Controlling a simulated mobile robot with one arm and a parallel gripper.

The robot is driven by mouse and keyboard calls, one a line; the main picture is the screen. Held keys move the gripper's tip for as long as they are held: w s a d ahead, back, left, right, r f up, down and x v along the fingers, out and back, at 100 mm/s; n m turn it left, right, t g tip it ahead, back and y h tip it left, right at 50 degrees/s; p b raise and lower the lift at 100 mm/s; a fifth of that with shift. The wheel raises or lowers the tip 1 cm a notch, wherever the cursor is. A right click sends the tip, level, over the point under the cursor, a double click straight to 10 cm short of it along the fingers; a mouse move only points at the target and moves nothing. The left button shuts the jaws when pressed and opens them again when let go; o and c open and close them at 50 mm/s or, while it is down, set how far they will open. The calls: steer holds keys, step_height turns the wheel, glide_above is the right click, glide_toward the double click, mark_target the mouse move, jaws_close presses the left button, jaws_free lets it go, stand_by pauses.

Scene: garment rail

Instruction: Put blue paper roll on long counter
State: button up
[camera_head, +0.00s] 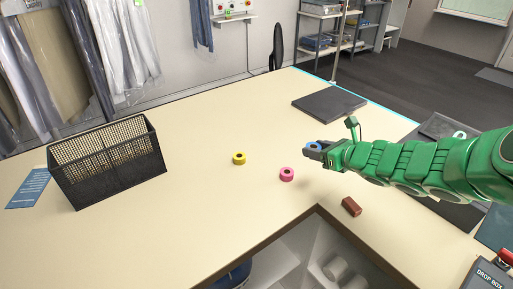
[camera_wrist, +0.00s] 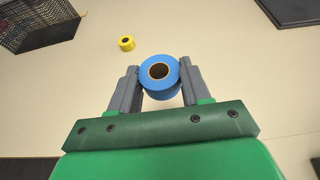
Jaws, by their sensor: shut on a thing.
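The blue paper roll (camera_wrist: 161,78) is between the two grey fingers of my gripper (camera_wrist: 157,88) in the wrist view, its dark hollow core showing. My gripper is shut on it. In the head view my gripper (camera_head: 318,152) comes in from the right over the long counter (camera_head: 200,200), and the blue roll (camera_head: 313,146) shows in part at its fingertips. Whether the roll touches the counter or hangs above it, I cannot tell. The counter is cream-coloured and L-shaped.
A yellow roll (camera_head: 239,158) and a pink roll (camera_head: 287,174) stand on the counter left of my gripper. A black mesh basket (camera_head: 108,165) stands at left, a dark flat pad (camera_head: 329,104) behind.

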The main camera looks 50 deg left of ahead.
glide_above(306, 159)
steer(key=s+d, duration=0.3)
step_height(306, 159, down, 4)
steer(key=f, duration=0.2)
steer(key=w+a+f, duration=0.1)
steer(key=w, duration=0.1)
steer(key=shift+a+f, duration=0.3)
steer(key=shift+f, duration=0.1)
steer(key=shift+w+a+f, duration=0.45)
steer(key=shift+a+f, duration=0.1)
steer(key=shift+f, duration=0.25)
steer(key=shift+w+a+f, duration=0.15)
steer(key=shift+a+f, duration=0.05)
steer(key=shift+f, duration=1.6)
steer(key=shift+f, duration=0.15)
steer(key=o, duration=1)
steer(key=shift+o, duration=0.2)
